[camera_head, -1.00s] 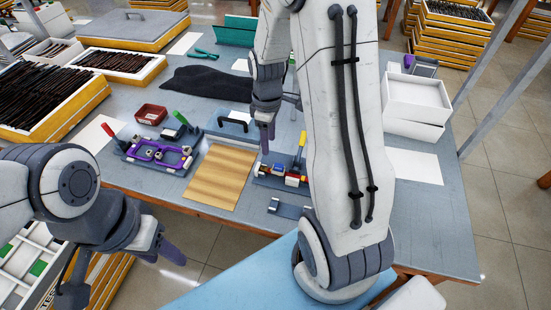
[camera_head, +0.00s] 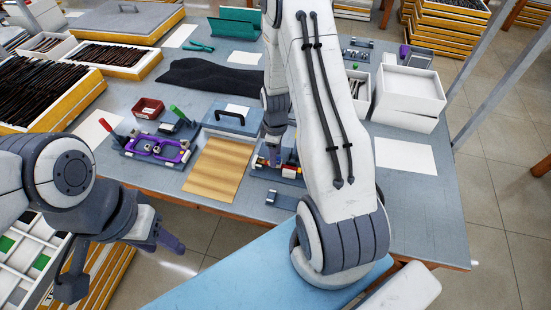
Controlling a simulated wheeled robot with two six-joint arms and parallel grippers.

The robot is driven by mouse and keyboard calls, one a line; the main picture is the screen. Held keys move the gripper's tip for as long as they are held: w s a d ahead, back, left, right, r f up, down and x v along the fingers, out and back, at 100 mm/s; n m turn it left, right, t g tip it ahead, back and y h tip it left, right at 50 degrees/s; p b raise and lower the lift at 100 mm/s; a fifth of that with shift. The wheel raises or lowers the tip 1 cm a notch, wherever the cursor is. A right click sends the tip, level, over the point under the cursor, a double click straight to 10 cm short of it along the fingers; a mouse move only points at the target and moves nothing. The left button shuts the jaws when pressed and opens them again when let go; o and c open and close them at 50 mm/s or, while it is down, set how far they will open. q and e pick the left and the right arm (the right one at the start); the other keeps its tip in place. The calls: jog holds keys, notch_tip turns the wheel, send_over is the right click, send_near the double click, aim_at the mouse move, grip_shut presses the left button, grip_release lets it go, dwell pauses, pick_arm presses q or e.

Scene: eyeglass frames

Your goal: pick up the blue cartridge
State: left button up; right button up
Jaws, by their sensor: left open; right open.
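My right gripper (camera_head: 273,150) reaches down over a small fixture (camera_head: 262,177) with red, yellow and white parts on it, right of the wooden board. Its fingers are open and pointed down at the far left side of the fixture. My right arm covers the fixture's right part. I cannot clearly pick out the blue cartridge; it is too small or hidden behind the fingers and arm. I cannot tell whether the fingers touch anything. My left gripper (camera_head: 168,238) is open and empty off the table's front edge at the lower left.
A purple eyeglass frame (camera_head: 168,150) sits in another fixture at the left. White boxes (camera_head: 408,92) stand at the right.

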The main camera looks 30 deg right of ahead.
jog(key=shift+f, duration=0.1)
jog(key=shift+c, duration=0.3)
grip_shut()
